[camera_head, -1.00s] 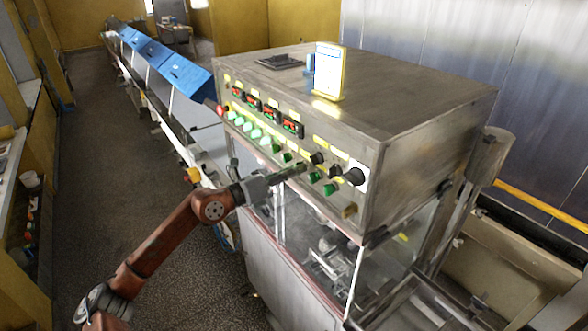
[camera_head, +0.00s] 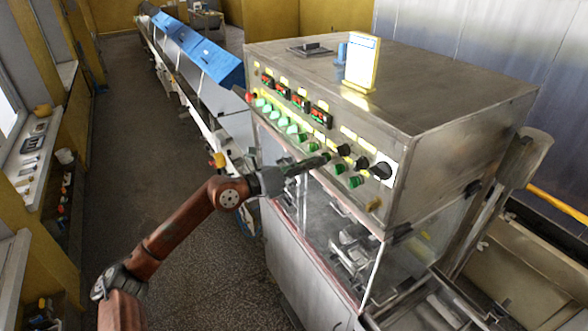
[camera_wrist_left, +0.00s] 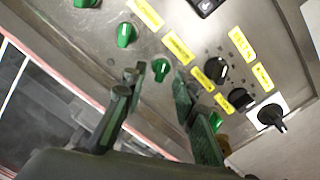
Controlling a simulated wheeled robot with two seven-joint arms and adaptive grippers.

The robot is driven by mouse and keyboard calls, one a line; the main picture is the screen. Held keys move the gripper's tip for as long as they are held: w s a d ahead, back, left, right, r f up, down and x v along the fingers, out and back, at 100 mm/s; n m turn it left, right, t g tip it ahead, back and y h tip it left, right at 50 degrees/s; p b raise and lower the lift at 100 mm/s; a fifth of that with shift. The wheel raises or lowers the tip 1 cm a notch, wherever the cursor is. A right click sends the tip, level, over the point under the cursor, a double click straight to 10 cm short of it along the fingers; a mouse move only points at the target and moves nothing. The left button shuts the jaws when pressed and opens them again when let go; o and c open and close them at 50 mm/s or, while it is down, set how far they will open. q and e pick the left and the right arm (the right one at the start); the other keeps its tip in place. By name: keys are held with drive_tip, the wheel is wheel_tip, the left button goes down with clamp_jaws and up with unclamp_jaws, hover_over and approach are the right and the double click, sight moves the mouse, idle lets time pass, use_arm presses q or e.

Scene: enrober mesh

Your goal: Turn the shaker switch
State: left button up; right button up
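The machine's control panel (camera_head: 330,140) carries a row of green switches (camera_head: 292,129) and several black knobs (camera_head: 382,171). I cannot read the labels, so I cannot tell which one is the shaker switch. My left gripper (camera_head: 327,157) is in front of the lower switch rows. In the left wrist view, the left gripper (camera_wrist_left: 160,84) is open, its two fingers apart. A green switch (camera_wrist_left: 161,69) shows in the gap between the fingertips; I cannot tell whether they touch the panel. Part of another green switch (camera_wrist_left: 216,121) is hidden behind the right-hand finger. My right gripper is not in view.
Yellow label plates (camera_wrist_left: 179,48) sit among the switches. A lit yellow-framed sign (camera_head: 361,62) stands on top of the steel cabinet (camera_head: 430,90). A conveyor with blue covers (camera_head: 205,57) runs back at the left. The floor (camera_head: 140,140) left of it is clear.

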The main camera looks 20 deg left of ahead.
use_arm(q)
drive_tip(key=v, duration=0.9)
drive_tip(key=shift+s+a, duration=0.25)
